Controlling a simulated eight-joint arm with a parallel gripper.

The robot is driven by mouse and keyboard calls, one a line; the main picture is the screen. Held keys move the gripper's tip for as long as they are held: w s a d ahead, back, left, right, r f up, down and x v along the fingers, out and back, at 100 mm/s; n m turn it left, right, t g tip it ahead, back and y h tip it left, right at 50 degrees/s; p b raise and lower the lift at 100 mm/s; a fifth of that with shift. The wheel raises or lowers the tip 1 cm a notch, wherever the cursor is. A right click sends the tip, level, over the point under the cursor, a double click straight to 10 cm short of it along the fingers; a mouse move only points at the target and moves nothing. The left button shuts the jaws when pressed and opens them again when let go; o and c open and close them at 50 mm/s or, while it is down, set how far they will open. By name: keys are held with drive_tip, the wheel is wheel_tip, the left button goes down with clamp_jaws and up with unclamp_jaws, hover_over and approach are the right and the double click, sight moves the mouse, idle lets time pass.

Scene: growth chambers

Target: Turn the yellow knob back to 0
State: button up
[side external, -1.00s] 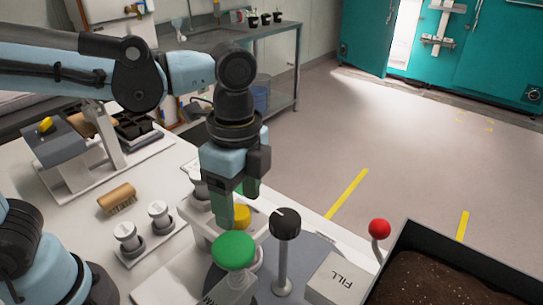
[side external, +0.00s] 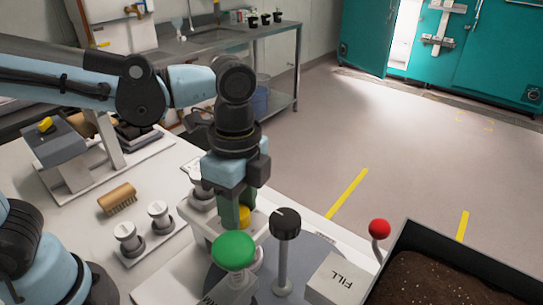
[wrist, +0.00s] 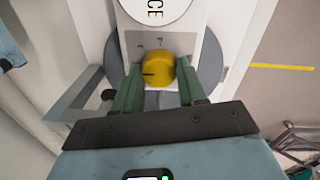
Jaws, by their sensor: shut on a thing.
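The yellow knob (wrist: 160,69) sits on a white panel, between my gripper's two green fingers in the wrist view. A dark mark on its top points left in that view. Small printed marks lie around it, too small to read surely. My gripper (wrist: 158,78) is shut on the knob, one finger on each side. In the side view the gripper (side external: 237,212) points straight down, and the knob (side external: 244,216) shows only partly behind the fingers and the green button.
A large green button (side external: 233,250) and a black knob on a post (side external: 285,224) stand close by. A white FILL box (side external: 336,280), a red ball lever (side external: 379,228) and a soil tray (side external: 402,232) are to the right. A wooden brush (side external: 117,198) lies left.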

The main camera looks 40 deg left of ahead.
drive_tip(key=shift+n, duration=0.4)
drive_tip(key=n, duration=0.3)
drive_tip(key=shift+n, duration=0.3)
drive_tip(key=n, duration=0.4)
drive_tip(key=shift+a+n, duration=0.1)
drive_tip(key=shift+n, duration=0.2)
drive_tip(key=n, duration=0.4)
drive_tip(key=shift+n, duration=0.3)
drive_tip(key=shift+n+t+h, duration=0.3)
drive_tip(key=shift+n+t, duration=0.1)
drive_tip(key=shift+n, duration=1.8)
drive_tip(key=o, duration=1.1)
drive_tip(key=shift+c, duration=0.2)
